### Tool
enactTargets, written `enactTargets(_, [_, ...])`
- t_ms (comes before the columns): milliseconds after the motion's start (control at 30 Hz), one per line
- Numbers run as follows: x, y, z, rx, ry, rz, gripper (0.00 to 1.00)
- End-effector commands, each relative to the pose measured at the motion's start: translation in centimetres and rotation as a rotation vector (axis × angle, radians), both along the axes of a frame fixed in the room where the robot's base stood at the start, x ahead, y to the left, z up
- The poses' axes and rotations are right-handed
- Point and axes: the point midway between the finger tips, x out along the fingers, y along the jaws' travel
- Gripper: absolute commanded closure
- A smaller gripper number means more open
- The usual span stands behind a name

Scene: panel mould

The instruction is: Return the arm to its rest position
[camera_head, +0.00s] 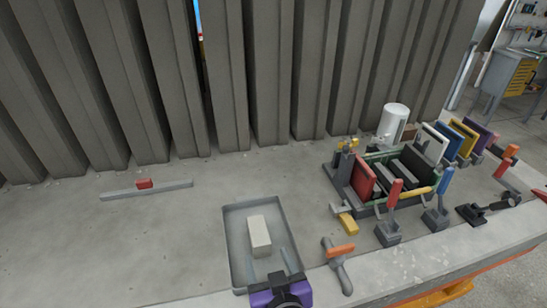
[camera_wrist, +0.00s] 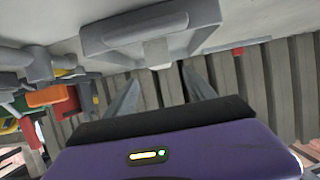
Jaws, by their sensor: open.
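My gripper (camera_head: 268,258) is purple with two grey fingers. In the head view it is at the bottom middle, over the near end of a shallow grey tray (camera_head: 229,232). Its fingers are apart with nothing between them. A pale block (camera_head: 259,236) lies in the tray just beyond the fingertips. In the wrist view the fingers (camera_wrist: 160,72) are spread, and the tray (camera_wrist: 110,32) and block (camera_wrist: 157,52) show at the top, upside down. The height of the gripper above the tray is hard to tell.
A mould with coloured panels (camera_head: 365,178) and several clamps stands to the right, beside a white cylinder (camera_head: 393,120). An orange-handled tool (camera_head: 340,262) lies close right of my gripper. A bar with a red block (camera_head: 145,184) lies left. Tall ribbed panels (camera_head: 220,70) stand behind. The left surface is mostly clear.

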Motion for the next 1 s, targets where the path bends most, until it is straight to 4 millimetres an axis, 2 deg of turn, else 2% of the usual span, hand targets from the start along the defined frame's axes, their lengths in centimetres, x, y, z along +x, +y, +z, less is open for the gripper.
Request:
enactTargets(167, [0.2,0.5,0.9,-0.004,-0.041,0.024,0.36])
enactTargets(267, [0.4,1.4,3.4,0.021,-0.122,0.061,0.36])
enactTargets(300, [0.1,1.7,4.4,0.034,-0.16,0.079,0.36])
enactTargets(367, [-0.9,1.4,5.2,0.046,-0.208,0.104,0.36])
enactTargets(567, [-4.8,-1.9,5.8,0.068,-0.303,0.123,0.36])
enactTargets(667, [-7.2,-4.3,5.7,0.072,-0.333,0.112,0.36])
enactTargets(1000, [-17.5,-13.5,5.9,0.069,-0.369,0.0,0.36])
